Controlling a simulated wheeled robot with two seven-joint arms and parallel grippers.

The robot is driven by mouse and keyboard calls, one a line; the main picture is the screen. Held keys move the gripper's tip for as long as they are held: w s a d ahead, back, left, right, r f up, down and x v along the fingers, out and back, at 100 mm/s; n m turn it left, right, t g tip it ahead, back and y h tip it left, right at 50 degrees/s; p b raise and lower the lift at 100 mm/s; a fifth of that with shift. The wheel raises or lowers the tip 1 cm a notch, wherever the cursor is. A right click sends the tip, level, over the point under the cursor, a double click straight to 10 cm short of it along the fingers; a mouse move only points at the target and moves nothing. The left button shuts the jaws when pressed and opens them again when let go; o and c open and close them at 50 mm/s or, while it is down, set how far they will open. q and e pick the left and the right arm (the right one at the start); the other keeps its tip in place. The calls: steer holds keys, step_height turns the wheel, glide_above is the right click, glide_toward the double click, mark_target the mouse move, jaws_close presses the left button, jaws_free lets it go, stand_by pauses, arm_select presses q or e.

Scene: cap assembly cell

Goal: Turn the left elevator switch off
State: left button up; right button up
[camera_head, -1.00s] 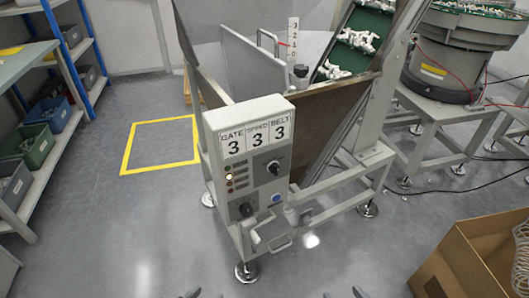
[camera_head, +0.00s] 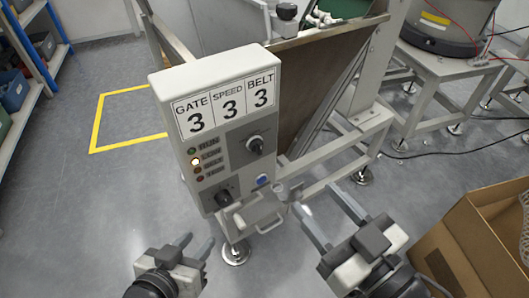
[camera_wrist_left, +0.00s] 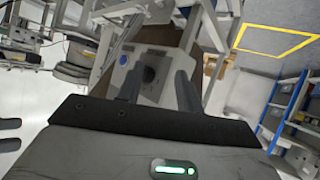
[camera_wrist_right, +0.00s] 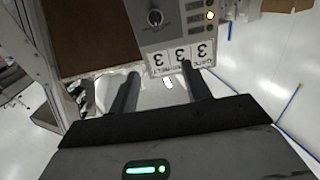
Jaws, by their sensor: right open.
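The grey control box (camera_head: 205,88) stands in front of me with a GATE, SPEED and BELT display reading 3, 3, 3. It has an upper right rotary switch (camera_head: 255,146) and a lower left black rotary switch (camera_head: 224,196). I cannot read which one is the left elevator switch. My left gripper (camera_head: 197,242) is open and empty, below and apart from the box. In the left wrist view a dark knob (camera_wrist_left: 149,74) shows between its fingers, farther off. My right gripper (camera_head: 316,199) is open and empty, right of the box's lower part.
An amber lamp (camera_head: 195,161) is lit in the lamp column. A blue button (camera_head: 262,180) and a small tray (camera_head: 262,212) are low on the box. A cardboard box (camera_head: 470,235) stands at right. A hopper frame (camera_head: 320,75) rises behind. Floor at left is clear.

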mark_target(261, 149)
steer(key=f+x, duration=0.1)
steer(key=x, duration=0.4)
steer(key=f+b+x, duration=0.1)
steer(key=x, duration=0.4)
steer(key=f+b+x, duration=0.1)
steer(key=x, duration=0.5)
steer(key=shift+w+f, duration=0.1)
steer(key=shift+f, duration=0.2)
steer(key=c, duration=1)
